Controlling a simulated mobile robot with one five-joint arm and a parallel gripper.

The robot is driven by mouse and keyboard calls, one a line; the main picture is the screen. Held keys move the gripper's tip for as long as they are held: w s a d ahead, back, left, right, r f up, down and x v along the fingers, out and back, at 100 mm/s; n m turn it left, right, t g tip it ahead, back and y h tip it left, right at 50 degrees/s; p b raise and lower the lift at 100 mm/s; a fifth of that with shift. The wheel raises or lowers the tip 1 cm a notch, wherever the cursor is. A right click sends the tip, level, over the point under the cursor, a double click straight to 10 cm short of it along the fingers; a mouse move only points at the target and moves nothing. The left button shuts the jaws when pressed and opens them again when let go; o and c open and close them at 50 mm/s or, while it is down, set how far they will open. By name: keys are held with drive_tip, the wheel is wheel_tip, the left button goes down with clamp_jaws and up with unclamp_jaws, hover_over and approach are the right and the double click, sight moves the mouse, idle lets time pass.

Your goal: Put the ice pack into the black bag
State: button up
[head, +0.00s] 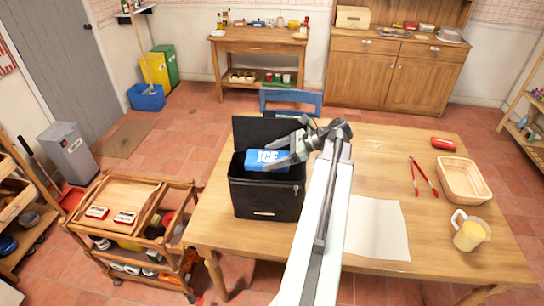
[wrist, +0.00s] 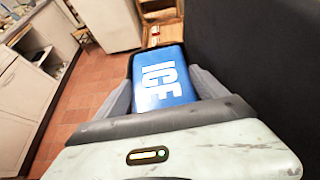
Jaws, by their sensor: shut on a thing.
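The blue ice pack (head: 265,160) with white "ICE" lettering is held in my gripper (head: 281,156), over the opening of the black bag. The pack also shows in the wrist view (wrist: 162,78), between my two grey fingers (wrist: 160,88). The black bag (head: 266,197) stands on the wooden table with its lid raised at the back. The pack's lower part is near the bag's rim; I cannot tell how far inside it reaches. The bag's dark lid (wrist: 260,60) fills the right of the wrist view.
A wooden cart (head: 135,190) stands to the left. A blue chair (head: 291,98) is behind the table.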

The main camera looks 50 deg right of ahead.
idle(0.4)
drive_tip(key=o, duration=1.8)
drive_tip(key=p+v, duration=0.3)
drive_tip(key=v, duration=0.4)
drive_tip(key=shift+s+d+r+p, duration=0.2)
drive_tip(key=shift+s+p, duration=0.1)
drive_tip(key=shift+p, duration=0.1)
